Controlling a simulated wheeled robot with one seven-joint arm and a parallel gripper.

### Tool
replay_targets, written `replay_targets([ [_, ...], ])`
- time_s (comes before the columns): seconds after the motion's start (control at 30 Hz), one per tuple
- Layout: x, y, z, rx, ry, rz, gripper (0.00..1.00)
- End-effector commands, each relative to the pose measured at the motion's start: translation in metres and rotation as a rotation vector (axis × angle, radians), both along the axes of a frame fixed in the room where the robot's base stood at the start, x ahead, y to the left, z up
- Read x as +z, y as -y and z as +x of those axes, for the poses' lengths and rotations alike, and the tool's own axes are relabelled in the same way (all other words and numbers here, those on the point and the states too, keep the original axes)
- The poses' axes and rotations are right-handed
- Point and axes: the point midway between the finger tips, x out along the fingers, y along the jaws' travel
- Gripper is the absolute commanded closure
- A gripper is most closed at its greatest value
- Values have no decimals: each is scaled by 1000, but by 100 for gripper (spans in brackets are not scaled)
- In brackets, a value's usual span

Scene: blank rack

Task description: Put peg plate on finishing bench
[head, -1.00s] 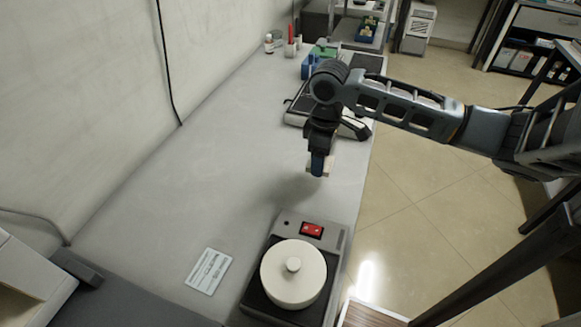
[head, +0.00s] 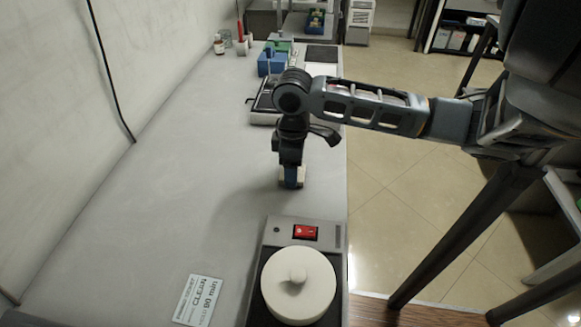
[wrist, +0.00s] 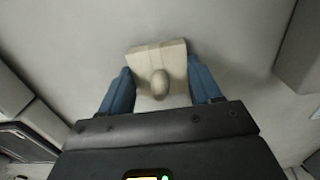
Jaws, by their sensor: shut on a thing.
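My gripper (head: 291,178) points down over the grey bench top (head: 190,190), between the white-lidded machine and the dark tray. It is shut on the peg plate (wrist: 158,60), a pale beige block with a rounded peg standing up from its middle. In the wrist view, blue fingers grip the plate from both sides. In the head view only thin pale edges of the plate (head: 303,178) show beside the fingers. The plate is low, close to the bench surface; I cannot tell whether it touches.
A machine with a round white lid (head: 298,286) and red switch (head: 305,233) stands in front. A printed card (head: 198,300) lies left of it. A dark tray (head: 263,103) and blue blocks (head: 272,63) stand behind. The bench left of my gripper is clear.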

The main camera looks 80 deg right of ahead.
Motion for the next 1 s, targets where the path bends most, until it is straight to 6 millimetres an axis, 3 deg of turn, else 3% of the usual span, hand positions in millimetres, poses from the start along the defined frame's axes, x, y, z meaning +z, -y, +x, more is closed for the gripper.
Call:
replay_targets([
  [0.13, -5, 0, 0, 0, 0, 0, 69],
  [0.17, -3, 0, 0, 0, 0, 0, 34],
  [0.4, -3, 0, 0, 0, 0, 0, 11],
  [0.77, 4, 0, 1, 0, 1, -1, 11],
  [1.0, 47, 0, 1, 3, 3, -3, 11],
])
